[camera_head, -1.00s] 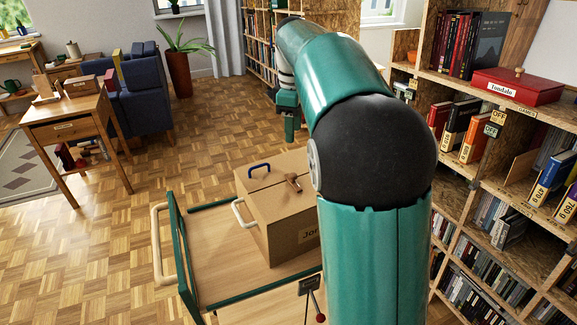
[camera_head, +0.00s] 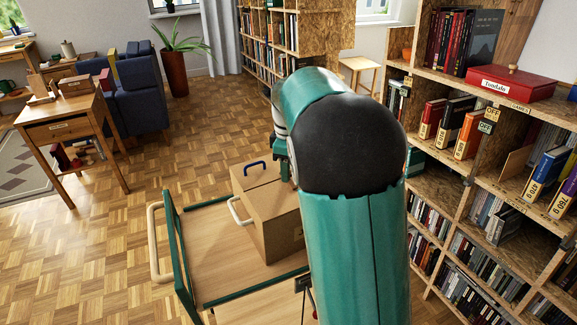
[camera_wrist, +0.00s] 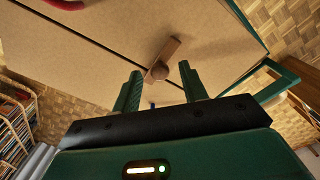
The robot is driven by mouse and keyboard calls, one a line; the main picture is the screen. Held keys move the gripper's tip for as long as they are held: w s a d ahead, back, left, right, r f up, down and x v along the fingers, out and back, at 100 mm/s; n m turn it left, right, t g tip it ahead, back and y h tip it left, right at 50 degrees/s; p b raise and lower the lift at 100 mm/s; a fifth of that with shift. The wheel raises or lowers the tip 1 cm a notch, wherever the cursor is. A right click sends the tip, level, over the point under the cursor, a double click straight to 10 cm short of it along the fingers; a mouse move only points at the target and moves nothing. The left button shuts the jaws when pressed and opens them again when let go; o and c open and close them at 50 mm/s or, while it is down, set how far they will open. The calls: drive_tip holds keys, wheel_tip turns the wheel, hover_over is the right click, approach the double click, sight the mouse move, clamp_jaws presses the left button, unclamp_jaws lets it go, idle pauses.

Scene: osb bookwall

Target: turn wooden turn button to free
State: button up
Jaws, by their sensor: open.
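Contact cannot be told. In the head view my gripper (camera_head: 284,168) is over the brown box (camera_head: 268,219), partly behind my arm, and the button is hidden there. The box has a blue handle (camera_head: 255,165) on its lid and a white handle (camera_head: 238,211) on its side.
The box stands on a wooden cart with green rails (camera_head: 180,240) and a cream handle (camera_head: 155,245). Tall shelves of books (camera_head: 470,180) rise close on the right. A small desk (camera_head: 65,125) and a blue armchair (camera_head: 135,100) stand at the left. Open parquet floor lies between.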

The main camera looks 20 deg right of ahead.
clamp_jaws()
drive_tip(key=shift+m, duration=0.4)
drive_tip(key=m, duration=1.2)
drive_tip(key=shift+m, duration=2.6)
